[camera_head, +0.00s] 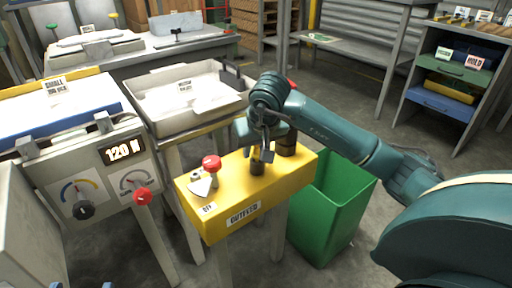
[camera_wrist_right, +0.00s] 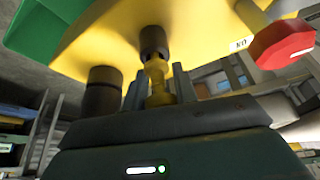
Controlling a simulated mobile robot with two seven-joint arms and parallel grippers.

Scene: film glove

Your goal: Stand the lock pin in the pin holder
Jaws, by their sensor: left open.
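The yellow lock pin (camera_wrist_right: 158,82) is upright between the fingers of my right gripper (camera_wrist_right: 160,88). Its end meets the mouth of a dark round holder (camera_wrist_right: 153,42); how deep it sits cannot be told. In the head view the holder (camera_head: 257,168) stands on the yellow outfeed table (camera_head: 222,206), and my right gripper (camera_head: 262,153) points down over it, partly hiding the pin. The fingers appear close on both sides of the pin. Only small teal tips of my left gripper (camera_head: 82,285) show at the bottom left edge, apart and away from the table.
Another dark cylinder (camera_head: 286,144) stands behind the holder. A red-topped knob (camera_head: 211,163) with a white tag is to its left. A green bin (camera_head: 332,205) stands right of the table. A grey tray (camera_head: 158,122) and gauge panel (camera_head: 105,180) are left.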

